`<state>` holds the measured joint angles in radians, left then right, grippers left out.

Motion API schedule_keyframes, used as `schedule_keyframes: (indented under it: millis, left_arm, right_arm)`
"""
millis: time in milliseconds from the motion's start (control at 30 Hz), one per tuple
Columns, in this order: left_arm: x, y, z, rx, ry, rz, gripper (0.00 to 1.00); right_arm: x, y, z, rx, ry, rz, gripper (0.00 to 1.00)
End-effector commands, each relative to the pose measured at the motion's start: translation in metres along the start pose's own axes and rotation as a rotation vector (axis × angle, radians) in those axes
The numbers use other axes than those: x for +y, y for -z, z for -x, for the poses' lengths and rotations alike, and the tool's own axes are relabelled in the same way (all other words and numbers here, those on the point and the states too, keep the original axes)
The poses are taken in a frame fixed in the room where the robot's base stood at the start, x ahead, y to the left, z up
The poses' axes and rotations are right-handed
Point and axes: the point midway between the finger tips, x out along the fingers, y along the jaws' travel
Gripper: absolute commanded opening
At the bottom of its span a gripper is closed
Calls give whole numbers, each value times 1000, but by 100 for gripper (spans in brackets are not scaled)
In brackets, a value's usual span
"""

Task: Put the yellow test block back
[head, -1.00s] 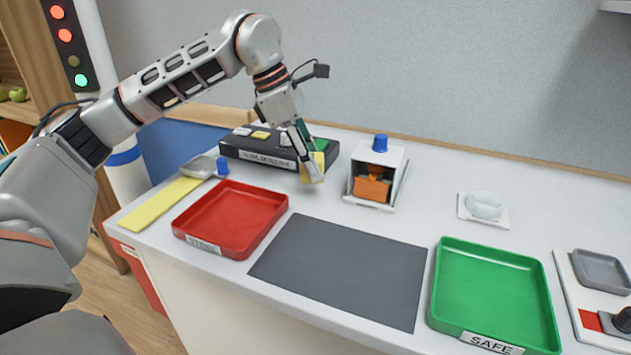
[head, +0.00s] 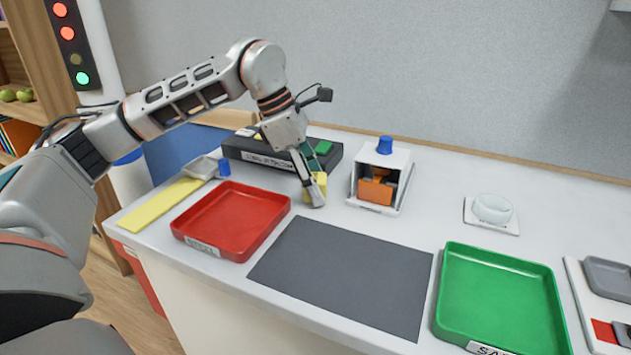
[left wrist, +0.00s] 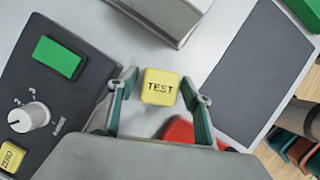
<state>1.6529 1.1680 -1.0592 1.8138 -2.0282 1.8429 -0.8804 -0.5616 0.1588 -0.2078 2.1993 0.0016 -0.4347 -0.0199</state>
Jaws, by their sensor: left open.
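The yellow test block (head: 320,181) stands on the white table in front of the black device (head: 240,152). In the left wrist view the block (left wrist: 160,87) shows the word TEST on its top. My left gripper (head: 314,188) points down at the block from above. Its two fingers are open, one on each side of the block, with gaps visible in the left wrist view (left wrist: 158,83). In the head view a finger hides part of the block. My right gripper is not in view.
The white housing (head: 388,160) with an orange part inside stands just right of the gripper. A red tray (head: 230,222) lies to the front left and a dark grey mat (head: 345,275) in front. A green tray (head: 500,295) is farther right.

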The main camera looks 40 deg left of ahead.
Motion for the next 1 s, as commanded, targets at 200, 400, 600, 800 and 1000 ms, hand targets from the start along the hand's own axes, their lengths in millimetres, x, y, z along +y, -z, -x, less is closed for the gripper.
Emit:
schedule_keyframes:
  millis: [200, 400, 600, 800, 1000]
  left_arm:
    - [0, -2, 7, -2, -3, -1, 50]
    - [0, -4, 44, -7, -8, -1, 50]
    - [0, -4, 86, -7, -9, -2, 50]
    - [0, -2, 114, -3, -5, 0, 50]
    - [0, -1, 122, 0, -1, 1, 50]
  right_arm:
    - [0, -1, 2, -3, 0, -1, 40]
    - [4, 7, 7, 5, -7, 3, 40]
    - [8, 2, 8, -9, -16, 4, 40]
    - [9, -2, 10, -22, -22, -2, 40]
    - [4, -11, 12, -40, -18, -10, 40]
